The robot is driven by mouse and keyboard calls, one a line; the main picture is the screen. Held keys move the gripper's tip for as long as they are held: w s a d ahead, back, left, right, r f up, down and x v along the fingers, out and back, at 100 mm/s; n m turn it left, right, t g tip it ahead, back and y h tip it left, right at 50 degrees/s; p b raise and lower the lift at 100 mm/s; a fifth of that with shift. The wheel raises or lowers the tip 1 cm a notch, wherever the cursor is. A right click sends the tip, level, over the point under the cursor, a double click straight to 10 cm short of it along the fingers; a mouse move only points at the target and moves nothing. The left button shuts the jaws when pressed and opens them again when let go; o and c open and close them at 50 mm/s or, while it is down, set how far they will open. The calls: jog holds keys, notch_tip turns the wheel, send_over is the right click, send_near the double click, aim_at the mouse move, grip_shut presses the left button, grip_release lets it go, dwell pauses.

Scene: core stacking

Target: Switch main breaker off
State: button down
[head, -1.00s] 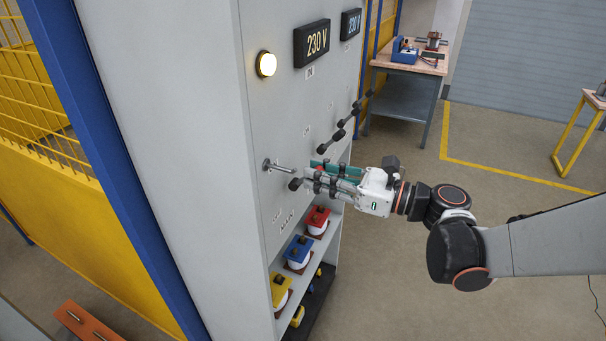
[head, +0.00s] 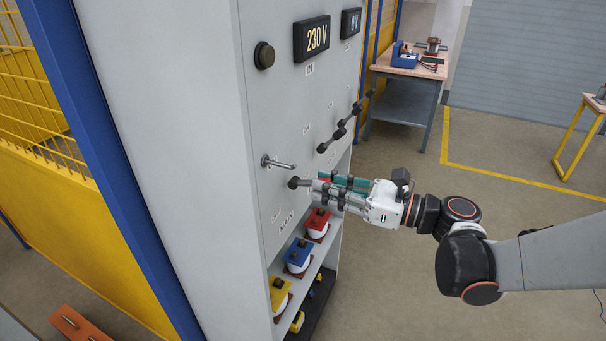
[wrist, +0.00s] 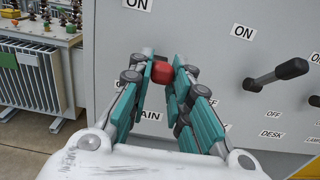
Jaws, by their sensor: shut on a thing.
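The main breaker's red handle grip (wrist: 159,72) sits between my gripper's teal fingers in the wrist view. My gripper (wrist: 163,68) is shut on it, at the panel just above the partly hidden MAIN label (wrist: 150,142). In the head view my gripper (head: 322,185) reaches in from the right, its fingers beside the front of the grey cabinet (head: 262,110). Most of the handle is hidden by the fingers there. The round lamp (head: 264,55) is dark. The left display (head: 317,39) reads 230 V; the right display (head: 351,21) appears to read 0 V.
A metal rod (head: 279,164) sticks out of the panel close by my fingertips. Several black levers (head: 334,138) run along the panel behind. Red (head: 318,218), blue (head: 298,250) and yellow (head: 279,290) topped units stand on the shelf below.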

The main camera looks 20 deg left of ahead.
jog(key=shift+f, duration=0.2)
jog(key=shift+d+f+b, duration=0.25)
jog(key=shift+f+b, duration=0.7)
jog(key=shift+f, duration=0.1)
notch_tip(320, 180, down, 2)
jog(key=shift+a+f+b, duration=0.1)
jog(key=shift+b, duration=0.85)
jog(key=shift+f, duration=0.1)
jog(key=shift+a+f+b, duration=0.25)
jog(key=shift+f+b, duration=0.25)
jog(key=shift+a+f+b, duration=0.2)
jog(key=shift+f+b, duration=0.25)
jog(key=shift+f, duration=0.05)
